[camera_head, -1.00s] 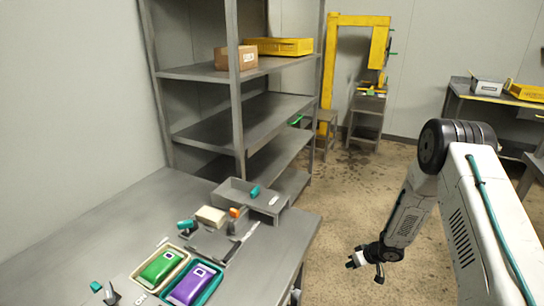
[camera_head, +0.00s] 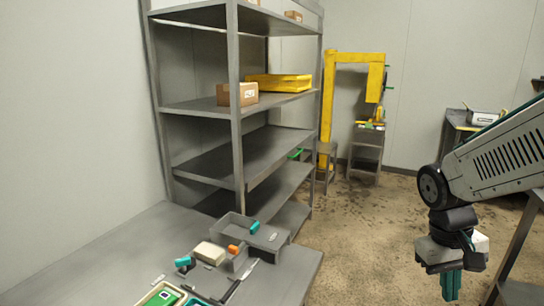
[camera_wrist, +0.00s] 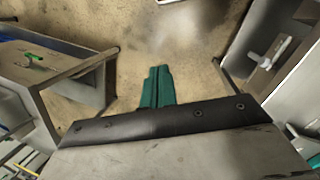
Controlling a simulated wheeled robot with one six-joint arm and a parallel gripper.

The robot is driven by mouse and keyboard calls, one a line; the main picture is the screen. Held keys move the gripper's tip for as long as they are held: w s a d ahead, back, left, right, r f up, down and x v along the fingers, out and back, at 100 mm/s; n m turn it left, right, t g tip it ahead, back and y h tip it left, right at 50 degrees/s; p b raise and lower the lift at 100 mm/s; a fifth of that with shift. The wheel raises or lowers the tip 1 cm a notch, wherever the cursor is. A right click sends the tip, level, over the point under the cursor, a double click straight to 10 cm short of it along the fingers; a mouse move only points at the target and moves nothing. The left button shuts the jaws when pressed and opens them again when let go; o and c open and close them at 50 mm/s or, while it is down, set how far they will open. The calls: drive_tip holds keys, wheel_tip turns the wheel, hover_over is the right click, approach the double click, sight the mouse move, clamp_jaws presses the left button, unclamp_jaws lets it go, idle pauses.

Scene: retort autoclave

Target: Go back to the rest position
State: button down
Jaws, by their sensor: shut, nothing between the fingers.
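My gripper (camera_head: 452,284) hangs at the right of the head view, pointing down over the bare floor, clear of the table. Its teal fingers are together and hold nothing. In the wrist view the closed teal fingers (camera_wrist: 157,88) point toward the brown floor. My white arm comes in from the right edge of the head view.
A grey table (camera_head: 110,245) at lower left bears a grey tray (camera_head: 240,232), a beige block (camera_head: 210,252) and a green pouch (camera_head: 163,298). A grey shelf rack (camera_head: 238,150) stands behind. A yellow frame (camera_head: 328,100) and a side bench (camera_head: 458,125) stand farther back. Open floor (camera_head: 370,230) lies between.

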drive_tip(key=s+a+r+t+y, duration=0.1)
drive_tip(key=s+a+r, duration=0.2)
drive_tip(key=s, duration=0.3)
drive_tip(key=s+a+r+t+y, duration=0.1)
drive_tip(key=s+a+r+t, duration=0.1)
drive_tip(key=s+r, duration=0.3)
drive_tip(key=shift+s+a+r, duration=0.3)
drive_tip(key=shift+s+a, duration=0.1)
drive_tip(key=shift+a, duration=0.4)
